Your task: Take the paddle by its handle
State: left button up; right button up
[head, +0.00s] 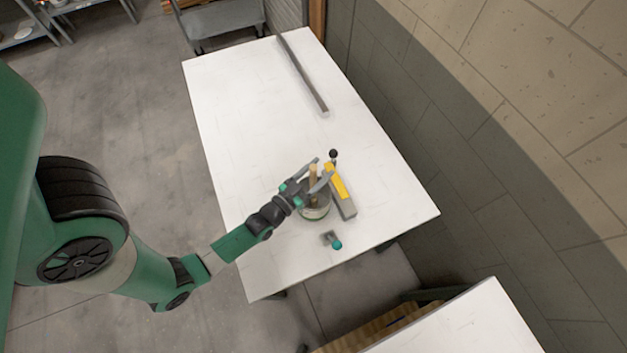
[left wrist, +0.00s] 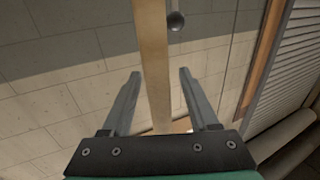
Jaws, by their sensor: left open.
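The paddle's pale wooden handle (head: 314,173) stands up out of a round container (head: 316,212) on the white table. My left gripper (head: 320,168) is open at the handle, above the container. In the left wrist view the handle (left wrist: 152,60) runs as a long strip between the two spread fingers (left wrist: 160,74), with a gap on each side. It is nearer the left fingertip at the top. The paddle's lower end is hidden. My right gripper is not in view.
A teal-knobbed piece (head: 336,244) lies in front. A long grey strip (head: 302,75) lies at the back.

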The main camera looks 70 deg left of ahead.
pick_arm(q)
jog(key=shift+w+a, duration=0.2)
jog(key=shift+w, duration=0.2)
grip_shut()
dwell(1.1)
